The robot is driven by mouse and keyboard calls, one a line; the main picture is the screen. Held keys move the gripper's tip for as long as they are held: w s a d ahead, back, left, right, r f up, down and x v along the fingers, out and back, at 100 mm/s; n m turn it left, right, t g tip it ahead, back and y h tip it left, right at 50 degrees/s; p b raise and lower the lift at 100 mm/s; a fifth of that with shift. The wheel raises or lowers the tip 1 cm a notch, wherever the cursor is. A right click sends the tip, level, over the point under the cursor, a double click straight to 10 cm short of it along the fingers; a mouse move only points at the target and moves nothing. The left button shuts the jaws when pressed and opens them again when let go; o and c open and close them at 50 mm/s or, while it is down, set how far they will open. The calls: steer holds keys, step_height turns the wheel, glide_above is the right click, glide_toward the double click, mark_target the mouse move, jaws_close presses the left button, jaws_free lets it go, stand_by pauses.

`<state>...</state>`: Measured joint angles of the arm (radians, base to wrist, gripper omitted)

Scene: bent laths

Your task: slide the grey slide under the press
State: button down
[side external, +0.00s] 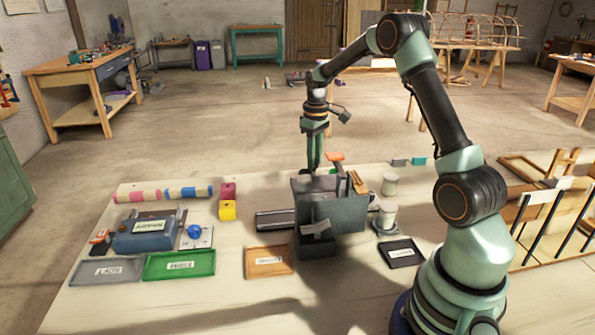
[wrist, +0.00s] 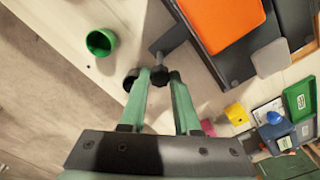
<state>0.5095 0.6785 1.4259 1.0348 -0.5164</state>
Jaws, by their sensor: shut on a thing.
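The press (side external: 345,208) is a dark grey block standing on the bench in the side view. My gripper (side external: 315,170) points down behind its left end, and the press hides part of what is there. In the wrist view my gripper (wrist: 159,78) is shut on a black knob (wrist: 158,74). The knob joins a dark bar (wrist: 172,40) that runs up toward a dark grey body (wrist: 237,69). An orange piece (wrist: 225,22) and a pale block (wrist: 271,58) lie on that body. I cannot tell surely which part is the grey slide.
Grey rails (side external: 274,220) lie left of the press. A yellow block (side external: 228,210), a blue ball (side external: 194,231), a green tray (side external: 180,265) and a tan tray (side external: 269,262) stand left and front. A green cup (wrist: 101,42) shows in the wrist view.

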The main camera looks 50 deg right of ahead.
steer(key=shift+s+d+r, duration=0.1)
steer(key=shift+s+d, duration=0.1)
steer(key=shift+d, duration=0.05)
steer(key=c, duration=0.6)
jaws_free()
steer(key=shift+a, duration=0.1)
step_height(320, 180, up, 12)
steer(key=s+a+r+t, duration=0.1)
steer(key=s+a+r, duration=0.2)
steer(key=a, duration=0.4)
steer(key=s+a+r+t, duration=0.2)
steer(key=a+r, duration=0.1)
steer(key=a, duration=0.4)
steer(key=s+a+f+t, duration=0.1)
steer(key=s+a, duration=0.2)
steer(key=s+a+f, duration=0.1)
steer(key=s+a, duration=0.2)
steer(key=a, duration=0.1)
steer(key=s+a+f+t, duration=0.1)
steer(key=s+a, duration=0.2)
steer(key=shift+s+a+f+t, duration=0.1)
steer(key=shift+a+f+t, duration=0.1)
steer(key=shift+f+t, duration=0.1)
